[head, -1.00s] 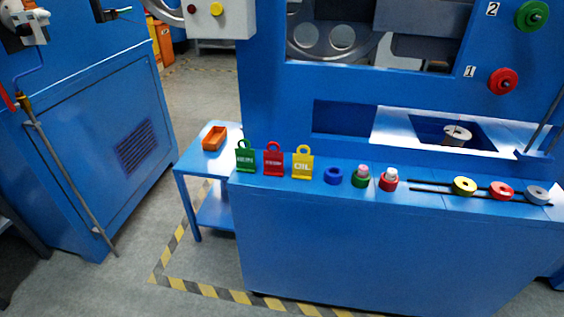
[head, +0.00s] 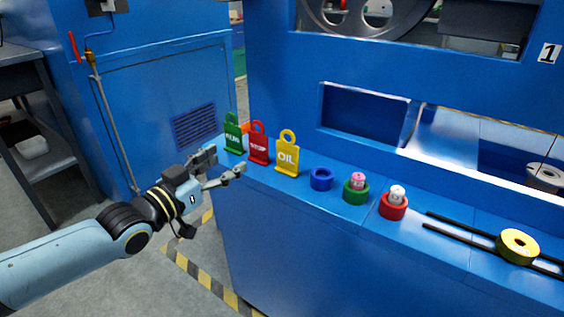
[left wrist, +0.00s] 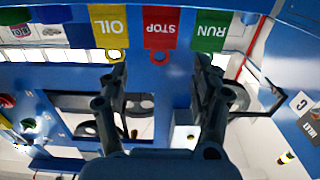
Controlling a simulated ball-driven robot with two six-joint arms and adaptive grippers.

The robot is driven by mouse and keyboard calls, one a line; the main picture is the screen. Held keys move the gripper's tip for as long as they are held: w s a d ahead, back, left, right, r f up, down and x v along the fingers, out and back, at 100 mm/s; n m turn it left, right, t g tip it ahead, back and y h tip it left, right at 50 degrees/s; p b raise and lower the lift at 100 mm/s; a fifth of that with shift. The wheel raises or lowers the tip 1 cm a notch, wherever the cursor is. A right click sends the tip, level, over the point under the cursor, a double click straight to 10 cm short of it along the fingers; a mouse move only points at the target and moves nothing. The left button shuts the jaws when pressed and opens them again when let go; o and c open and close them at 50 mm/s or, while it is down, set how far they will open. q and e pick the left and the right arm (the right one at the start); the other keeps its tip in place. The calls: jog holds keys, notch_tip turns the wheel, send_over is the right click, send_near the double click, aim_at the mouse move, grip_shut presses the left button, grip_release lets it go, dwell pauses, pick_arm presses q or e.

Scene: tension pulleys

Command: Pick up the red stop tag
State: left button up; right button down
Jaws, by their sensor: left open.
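The red stop tag (head: 258,146) stands upright on the near left part of the blue bench ledge, between the green run tag (head: 233,135) and the yellow oil tag (head: 287,155). Each tag has a ring at its top. My left gripper (head: 224,164) is open and empty, at the ledge's left end, to the left of the stop tag and apart from it. In the left wrist view the picture is upside down; the stop tag (left wrist: 160,28) lies beyond the gap between my open fingers (left wrist: 160,68). My right gripper is not in view.
Right of the tags stand a blue ring (head: 321,180), a green ring (head: 355,196) with a pink-topped piece and a red ring (head: 393,208) with a white-topped piece. A yellow pulley (head: 517,246) rests by dark rails. A blue cabinet (head: 150,110) stands at left.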

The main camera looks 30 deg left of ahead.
aim_at(258, 145)
pick_arm(q)
jog(key=w+b, duration=0.1)
jog(key=w, duration=0.1)
jog(key=w+b, duration=0.2)
jog(key=w+f+b, duration=0.1)
jog(key=w, duration=0.1)
jog(key=shift+d, duration=0.1)
jog(key=w+b, duration=0.1)
jog(key=b, duration=0.2)
jog(key=w+f+b, duration=0.1)
jog(key=shift+w+d, duration=0.25)
jog(key=shift+w, duration=0.1)
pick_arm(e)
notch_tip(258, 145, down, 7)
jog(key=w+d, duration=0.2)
pick_arm(q)
jog(key=shift+w+r+b, duration=0.35)
jog(key=shift+w+b, duration=0.55)
jog(key=shift+b, duration=0.15)
jog(key=shift+w+r, duration=0.1)
jog(key=shift+r, duration=0.05)
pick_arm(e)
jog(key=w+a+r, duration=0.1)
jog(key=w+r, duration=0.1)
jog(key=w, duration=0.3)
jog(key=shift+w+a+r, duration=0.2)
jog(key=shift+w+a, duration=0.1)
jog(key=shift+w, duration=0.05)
pick_arm(q)
jog(key=c, duration=0.9)
